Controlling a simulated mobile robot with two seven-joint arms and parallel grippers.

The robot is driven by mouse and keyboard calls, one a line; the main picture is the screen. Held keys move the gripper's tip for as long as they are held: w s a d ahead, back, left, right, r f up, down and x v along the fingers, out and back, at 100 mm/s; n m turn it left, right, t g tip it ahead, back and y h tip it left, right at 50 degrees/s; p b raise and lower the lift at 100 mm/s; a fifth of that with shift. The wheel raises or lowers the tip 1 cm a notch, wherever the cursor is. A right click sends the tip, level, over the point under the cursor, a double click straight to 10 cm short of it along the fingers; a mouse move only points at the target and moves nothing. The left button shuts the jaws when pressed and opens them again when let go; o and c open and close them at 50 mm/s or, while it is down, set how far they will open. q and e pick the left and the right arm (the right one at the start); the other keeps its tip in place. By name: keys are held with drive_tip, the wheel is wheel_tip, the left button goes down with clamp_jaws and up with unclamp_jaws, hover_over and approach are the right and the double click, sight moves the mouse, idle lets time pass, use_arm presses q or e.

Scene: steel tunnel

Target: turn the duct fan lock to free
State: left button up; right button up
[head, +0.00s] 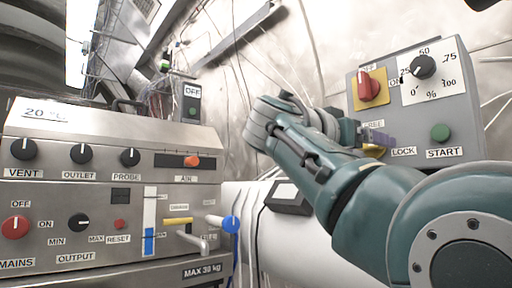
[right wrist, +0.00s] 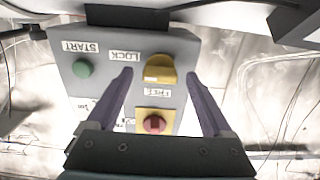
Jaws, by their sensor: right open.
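The duct fan lock is a yellow knob (right wrist: 160,68) on a grey control box. In the right wrist view, upside down, the LOCK label (right wrist: 125,56) is left of it and the FREE label (right wrist: 158,92) below it. In the head view only part of the yellow knob (head: 374,151) shows behind my right gripper (head: 378,138). The purple fingers of my right gripper (right wrist: 160,74) are open, one on each side of the knob in the picture, with visible gaps. I cannot tell their depth or exactly where the knob points. My left gripper is not in view.
The box also has a red switch on a yellow plate (head: 370,87), a black percent dial (head: 422,67) and a green START button (head: 440,132). A steel panel (head: 100,200) with several knobs stands at left. A white cylinder (head: 270,240) lies below my arm.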

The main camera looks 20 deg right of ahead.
clamp_jaws()
idle(0.5)
drive_tip(key=shift+r+n+p, duration=0.1)
drive_tip(key=shift+n+p, duration=6.3)
drive_tip(key=shift+n, duration=2.6)
unclamp_jaws()
